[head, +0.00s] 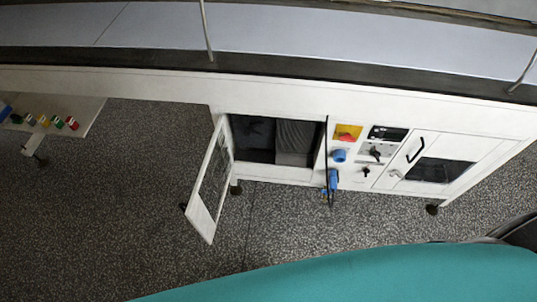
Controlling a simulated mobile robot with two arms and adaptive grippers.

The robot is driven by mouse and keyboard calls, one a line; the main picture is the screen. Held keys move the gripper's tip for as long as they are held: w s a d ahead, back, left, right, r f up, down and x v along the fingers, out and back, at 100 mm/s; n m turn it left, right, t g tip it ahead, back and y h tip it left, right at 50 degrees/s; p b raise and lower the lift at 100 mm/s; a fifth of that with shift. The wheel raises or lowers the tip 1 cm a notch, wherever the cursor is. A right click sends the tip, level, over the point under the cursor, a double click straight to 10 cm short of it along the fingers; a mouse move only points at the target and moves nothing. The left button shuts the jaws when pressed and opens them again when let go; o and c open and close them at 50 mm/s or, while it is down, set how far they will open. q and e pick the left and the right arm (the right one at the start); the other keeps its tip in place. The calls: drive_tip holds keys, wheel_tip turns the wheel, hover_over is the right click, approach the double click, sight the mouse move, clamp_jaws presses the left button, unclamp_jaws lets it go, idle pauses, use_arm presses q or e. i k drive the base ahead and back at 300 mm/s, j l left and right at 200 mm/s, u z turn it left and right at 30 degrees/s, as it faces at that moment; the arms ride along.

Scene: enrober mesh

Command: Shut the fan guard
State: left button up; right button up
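The fan guard (222,152) is a white-framed panel with a dark mesh window, on the left side of the white machine cabinet. It stands swung open, out from the cabinet front. The opening (254,140) beside it is uncovered and shows a dark inside with a grey ribbed part (297,138). Neither of my grippers is in the head view, so nothing shows touching the guard.
Right of the opening are a red-and-yellow switch (347,133), a blue socket (339,156) with a blue plug (332,181), and a closed door with a black handle (416,149). Speckled floor before the cabinet is clear.

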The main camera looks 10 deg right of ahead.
sight(197, 214)
drive_tip(key=i+j+z, duration=0.1)
drive_tip(key=j+z, duration=0.2)
drive_tip(key=z, duration=0.15)
drive_tip(key=j+z, duration=0.35)
drive_tip(key=z, duration=0.15)
drive_tip(key=j+z, duration=0.55)
drive_tip(key=j, duration=0.4)
drive_tip(key=k+j+z, duration=0.1)
drive_tip(key=j, duration=0.4)
drive_tip(key=k+j+z, duration=0.1)
drive_tip(key=j, duration=0.4)
